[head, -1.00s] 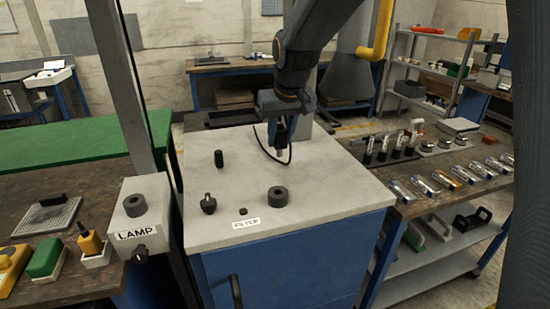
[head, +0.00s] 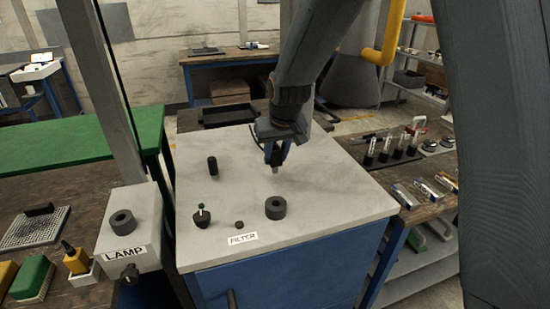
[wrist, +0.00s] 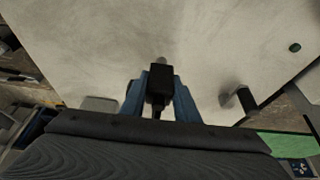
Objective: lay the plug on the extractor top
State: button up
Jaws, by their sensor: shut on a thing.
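The black plug (wrist: 160,82) is between the two blue fingers of my gripper (wrist: 158,98) in the wrist view, with its tip pointing away from the palm. In the head view my gripper (head: 275,155) points down over the extractor top (head: 330,205), and the plug's metallic tip (head: 275,169) shows below the fingers. The extractor top is a pale, flat surface on a blue cabinet. I cannot tell whether the tip touches it. The tip is behind the grey round socket (head: 276,208). Most of the cord is hidden by my arm.
On the extractor top stand a black cylinder (head: 212,166), a dark knob (head: 202,216), a small dark button (head: 239,225) and a FILTER label (head: 243,238). Its right side is bare. A LAMP box (head: 125,225) stands left, a bench with tubes (head: 384,150) right.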

jog(key=shift+f, duration=0.85)
jog(key=shift+f, duration=0.1)
jog(key=o, duration=1.1)
jog(key=b+v, duration=0.3)
jog(key=v, duration=0.9)
jog(key=shift+s, duration=0.1)
